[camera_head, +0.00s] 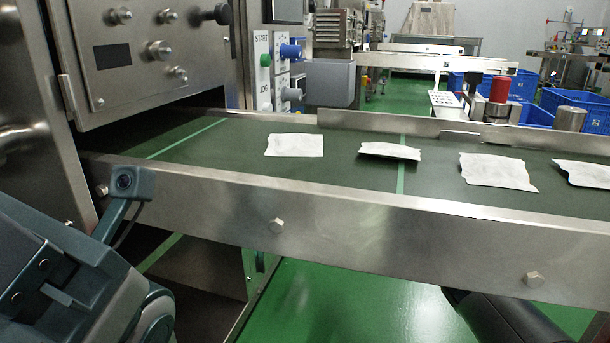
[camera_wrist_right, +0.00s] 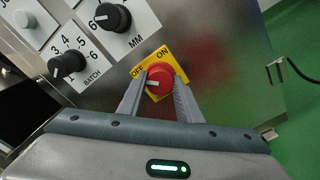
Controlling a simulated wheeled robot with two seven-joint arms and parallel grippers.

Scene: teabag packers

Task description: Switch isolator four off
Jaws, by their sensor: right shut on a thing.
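In the right wrist view a red rotary knob (camera_wrist_right: 159,79) sits on a yellow plate (camera_wrist_right: 180,72) marked OFF and ON, on a steel panel. A white mark on the knob lies at its left side, on the side of the OFF lettering. My right gripper (camera_wrist_right: 161,84) is shut on the red knob, one finger on each side. No number four is readable by this knob. In the head view an arm of mine stands at lower left; my left gripper's fingers do not show.
Black dials (camera_wrist_right: 112,17) and (camera_wrist_right: 67,64), the second labelled BATCH, sit left of the red knob. In the head view a conveyor (camera_head: 340,195) carries several white teabag packets (camera_head: 295,145). A steel cabinet (camera_head: 150,50) stands at left and blue crates (camera_head: 575,100) at back right.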

